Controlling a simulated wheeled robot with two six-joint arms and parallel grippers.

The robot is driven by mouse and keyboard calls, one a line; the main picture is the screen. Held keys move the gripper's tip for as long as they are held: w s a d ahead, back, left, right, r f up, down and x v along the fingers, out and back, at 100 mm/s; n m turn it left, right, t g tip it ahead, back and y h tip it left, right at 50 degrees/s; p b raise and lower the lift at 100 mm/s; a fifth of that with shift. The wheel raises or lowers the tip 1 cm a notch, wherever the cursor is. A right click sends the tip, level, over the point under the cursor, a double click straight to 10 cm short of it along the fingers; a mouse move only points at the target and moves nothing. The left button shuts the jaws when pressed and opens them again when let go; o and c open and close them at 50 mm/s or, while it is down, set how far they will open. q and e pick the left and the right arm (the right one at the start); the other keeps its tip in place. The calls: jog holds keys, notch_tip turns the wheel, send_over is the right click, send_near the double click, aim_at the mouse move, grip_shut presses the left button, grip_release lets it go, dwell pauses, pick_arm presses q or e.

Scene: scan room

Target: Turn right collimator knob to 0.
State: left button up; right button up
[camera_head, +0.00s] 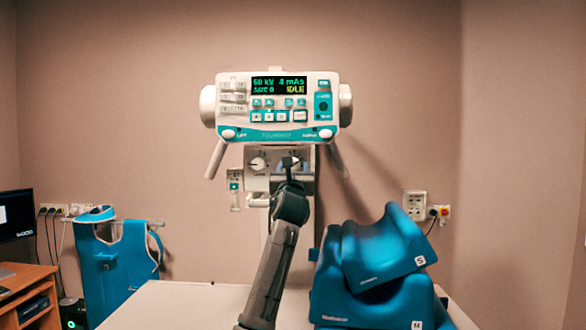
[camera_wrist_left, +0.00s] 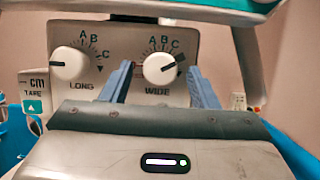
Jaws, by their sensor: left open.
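The collimator panel (camera_wrist_left: 112,45) carries two white round knobs. The right knob, labelled WIDE (camera_wrist_left: 160,69), has its dark pointer mark aimed to the upper right, near and just below the C. The left knob, labelled LONG (camera_wrist_left: 70,63), has its mark to the left. My left gripper (camera_wrist_left: 159,72) is open, its two blue-grey fingers on either side of the right knob; contact cannot be told. In the head view my left gripper (camera_head: 290,163) is in front of the panel (camera_head: 258,178) and hides most of the right knob. My right gripper is out of view.
The console (camera_head: 277,105) with a lit display reading IDLE is just above the panel, with handles angling down at each side. A white table (camera_head: 170,305) lies below. Blue cushions (camera_head: 375,260) sit on its right. A blue apron (camera_head: 115,265) hangs at left.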

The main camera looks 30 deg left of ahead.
pick_arm(q)
jog(key=c, duration=1)
